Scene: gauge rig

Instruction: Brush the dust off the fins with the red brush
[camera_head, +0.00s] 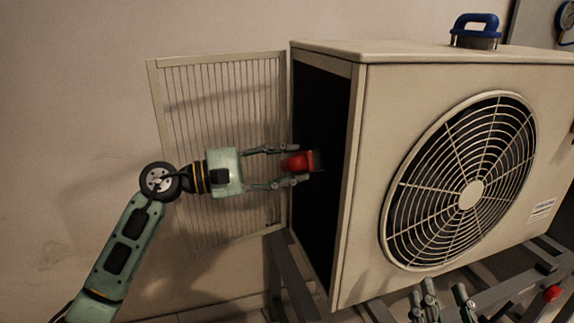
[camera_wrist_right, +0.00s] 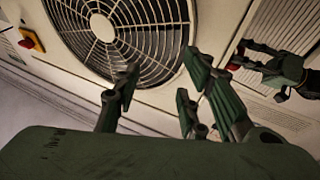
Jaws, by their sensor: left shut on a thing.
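The red brush (camera_head: 298,162) is held between the fingers of my left gripper (camera_head: 292,165), its dark bristle end pointing right at the dark open side of the unit (camera_head: 320,215). Whether the bristles touch that side, I cannot tell. The fins and any dust on them cannot be made out in the dark. The brush also shows small in the right wrist view (camera_wrist_right: 233,66). My right gripper (camera_head: 442,298) is low in front of the unit, partly cut off by the picture edge. In the wrist view its fingers (camera_wrist_right: 165,85) stand apart with nothing between them.
The beige unit (camera_head: 355,185) has a round fan grille (camera_head: 466,190) and stands on a metal frame (camera_head: 290,270). A slatted panel (camera_head: 215,100) stands behind my left gripper by the wall. A blue-handled tool (camera_head: 475,28) is on top. A red knob (camera_head: 552,293) is at lower right.

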